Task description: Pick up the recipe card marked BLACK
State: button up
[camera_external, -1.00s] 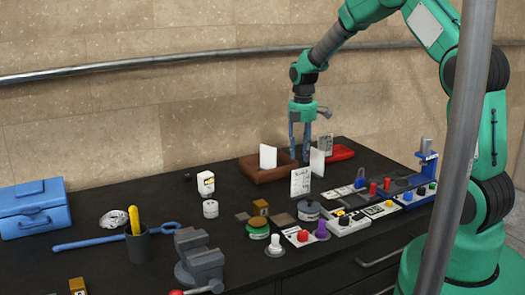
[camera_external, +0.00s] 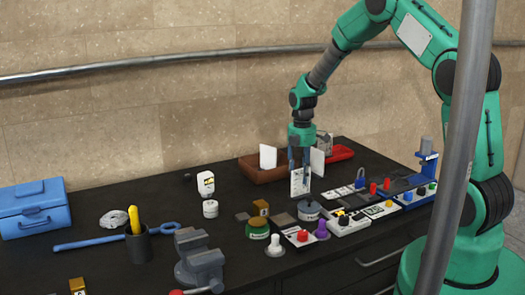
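Several upright cards stand on the bench, and their print is too small to read, so I cannot tell which is marked BLACK. A printed card (camera_external: 299,185) stands at the front, just behind the round dark pot. A plain white card face (camera_external: 268,157) stands in the brown tray, another white card (camera_external: 317,161) stands to its right, and a printed card (camera_external: 325,143) stands farther back. My gripper (camera_external: 299,169) points down at the top of the front printed card. Its two fingers appear apart and overlap the card's upper part in the picture. No card is seen lifted.
The brown tray (camera_external: 256,174) and a red tray (camera_external: 340,153) lie behind the gripper. A dark lidded pot (camera_external: 309,211) and a button panel (camera_external: 347,224) stand close in front. A vise (camera_external: 199,262) and blue toolbox (camera_external: 31,207) are at left.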

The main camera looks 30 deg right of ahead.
aim_at(300, 190)
jog(key=shift+f, duration=2.55)
jog(key=shift+c, duration=0.3)
grip_shut()
